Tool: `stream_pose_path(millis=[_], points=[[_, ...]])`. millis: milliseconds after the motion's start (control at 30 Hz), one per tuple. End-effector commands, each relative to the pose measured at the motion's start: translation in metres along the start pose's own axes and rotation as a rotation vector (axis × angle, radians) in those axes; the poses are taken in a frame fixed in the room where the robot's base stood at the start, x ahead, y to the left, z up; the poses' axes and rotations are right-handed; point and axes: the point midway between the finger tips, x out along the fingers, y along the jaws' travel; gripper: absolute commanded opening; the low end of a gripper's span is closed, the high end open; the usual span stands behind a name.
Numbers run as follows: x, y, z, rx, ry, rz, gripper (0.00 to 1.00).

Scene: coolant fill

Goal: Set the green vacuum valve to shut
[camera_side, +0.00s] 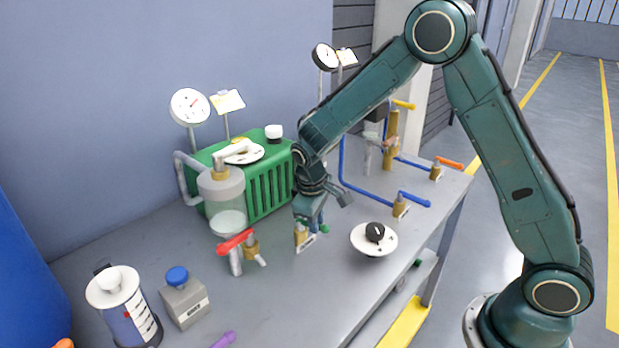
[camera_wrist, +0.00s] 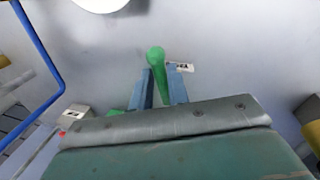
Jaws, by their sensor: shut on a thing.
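The green vacuum valve shows in the side view as a small brass body (camera_side: 301,235) on the bench, with a white label by its foot. The tip of its green handle (camera_side: 324,229) shows below my gripper (camera_side: 316,216). In the wrist view the green handle (camera_wrist: 156,58) lies between my two blue-grey fingers (camera_wrist: 162,78), its rounded end beyond the fingertips. My gripper is shut on this handle. Much of the handle and the valve top is hidden by the fingers. A white tag with dark lettering (camera_wrist: 182,67) shows beside the right finger.
A red-handled valve (camera_side: 235,242) and glass reservoir (camera_side: 223,200) stand left of my gripper. A green ribbed tank (camera_side: 268,190) is behind. A white dial with black knob (camera_side: 373,239) and a blue-handled valve (camera_side: 413,199) are on the right. Bare bench lies in front.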

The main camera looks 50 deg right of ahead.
Motion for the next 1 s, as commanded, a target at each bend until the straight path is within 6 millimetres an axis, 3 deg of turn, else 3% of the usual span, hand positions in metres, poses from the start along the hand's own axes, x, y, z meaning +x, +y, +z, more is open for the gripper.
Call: stream_pose_path(millis=[1000], points=[[0.007, 0.037, -0.016, -0.938, 0.192, 0.002, 0.0]])
